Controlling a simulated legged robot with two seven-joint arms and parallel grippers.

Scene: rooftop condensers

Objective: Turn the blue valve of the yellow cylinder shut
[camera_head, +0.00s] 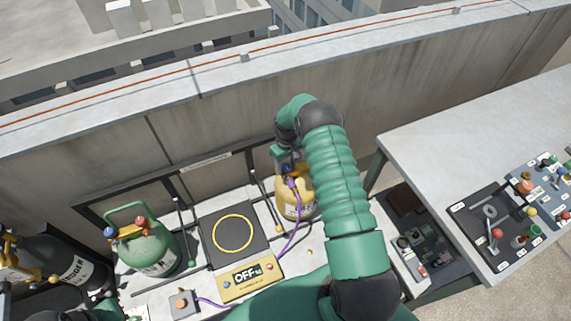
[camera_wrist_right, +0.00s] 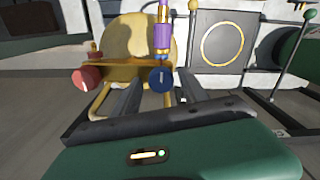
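The yellow cylinder (camera_head: 297,204) stands by the wall, partly hidden by my right arm in the head view. In the right wrist view its yellow body (camera_wrist_right: 133,40) shows behind a blue round valve (camera_wrist_right: 161,78) and a red one (camera_wrist_right: 86,78). The blue valve also shows in the head view (camera_head: 287,169). My right gripper (camera_wrist_right: 160,88) is open, its two dark fingers on either side of the blue valve. I cannot tell if they touch it. In the head view the right gripper (camera_head: 283,156) is at the cylinder's top. My left gripper is not clearly visible.
A purple hose (camera_head: 291,240) runs from the yellow cylinder. A scale (camera_head: 234,233) with an OFF display (camera_head: 247,277) lies left of it. A green cylinder (camera_head: 148,247) and a dark cylinder (camera_head: 85,275) stand further left. A grey bench (camera_head: 470,140) with tools is on the right.

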